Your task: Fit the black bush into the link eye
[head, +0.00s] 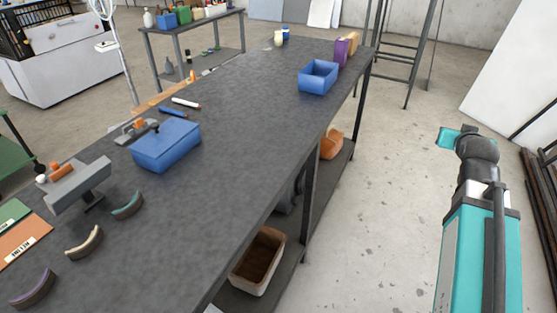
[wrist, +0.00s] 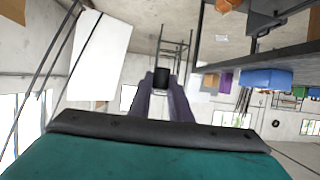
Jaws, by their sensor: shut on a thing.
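My gripper (wrist: 162,92) is shut on a short black cylinder, the black bush (wrist: 162,77), in the wrist view. The bush sits between the tips of the two purplish fingers, well away from any other part. In the head view my teal arm stands at the right, over the floor beside the bench; the fingertips and bush cannot be made out there. A grey fixture with an orange piece (head: 75,185) stands on the bench at the left. A smaller grey fixture with an orange piece (head: 136,130) stands behind the blue box. I cannot tell which part is the link eye.
The dark bench (head: 225,170) bears a blue box (head: 166,147), a blue open bin (head: 318,78), markers (head: 185,103) and several curved pieces (head: 127,206). Bins (head: 258,262) stand on its lower shelf. Floor (head: 385,200) between bench and arm is clear.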

